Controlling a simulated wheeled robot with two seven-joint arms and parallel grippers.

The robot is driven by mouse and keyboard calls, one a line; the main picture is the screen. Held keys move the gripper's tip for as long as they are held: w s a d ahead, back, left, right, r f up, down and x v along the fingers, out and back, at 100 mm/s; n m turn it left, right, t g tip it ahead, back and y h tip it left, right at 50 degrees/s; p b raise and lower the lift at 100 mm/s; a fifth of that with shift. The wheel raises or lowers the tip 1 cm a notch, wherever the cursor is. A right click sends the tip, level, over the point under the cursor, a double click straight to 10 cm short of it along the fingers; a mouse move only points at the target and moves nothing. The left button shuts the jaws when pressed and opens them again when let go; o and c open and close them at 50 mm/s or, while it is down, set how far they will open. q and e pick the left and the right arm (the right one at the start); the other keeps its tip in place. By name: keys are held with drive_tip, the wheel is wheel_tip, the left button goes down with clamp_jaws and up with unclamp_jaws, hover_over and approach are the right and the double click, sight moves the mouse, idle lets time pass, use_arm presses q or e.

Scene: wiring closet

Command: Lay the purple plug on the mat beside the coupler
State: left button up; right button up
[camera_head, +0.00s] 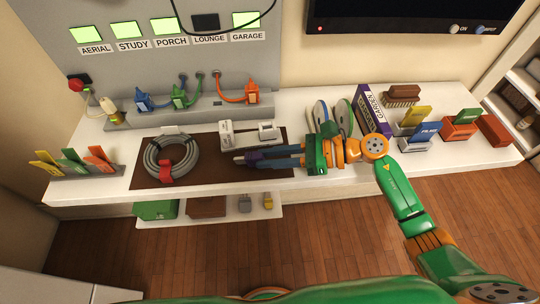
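My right gripper (262,157) reaches in from the right, its two blue-grey fingers pointing left over the dark brown mat (210,181). The purple plug (251,157) is between the fingertips, its grey tip pointing left. The fingers appear shut on it. I cannot tell whether the plug touches the mat or is just above it. A white block with small lettering (227,133), which looks like the coupler, lies on the mat just behind the plug. A second pale piece (268,132) is to its right. My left gripper is not in view.
A coiled grey cable (171,160) with a red tie lies on the mat's left. Colored cards (74,162) stand at far left. Blue, green and orange plugs (179,98) sit on the rear ledge. Reels (320,112), a purple book (369,111) and a brush (402,95) stand right.

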sight(262, 156)
idle(0.4)
drive_tip(key=o, duration=0.6)
drive_tip(key=shift+s+d+r, duration=0.2)
drive_tip(key=shift+d+r, duration=0.3)
drive_tip(key=shift+d, duration=0.25)
drive_tip(key=shift+s+d+r, duration=0.15)
drive_tip(key=shift+d+r, duration=0.35)
drive_tip(key=shift+d, duration=0.25)
drive_tip(key=shift+d, duration=0.1)
drive_tip(key=b+v, duration=0.2)
drive_tip(key=v, duration=0.4)
drive_tip(key=shift+d+f+b, duration=0.1)
drive_tip(key=shift+d+b, duration=0.05)
drive_tip(key=shift+b, duration=0.25)
drive_tip(key=shift+s+d, duration=0.1)
drive_tip(key=shift+d, duration=0.2)
drive_tip(key=shift+r, duration=0.35)
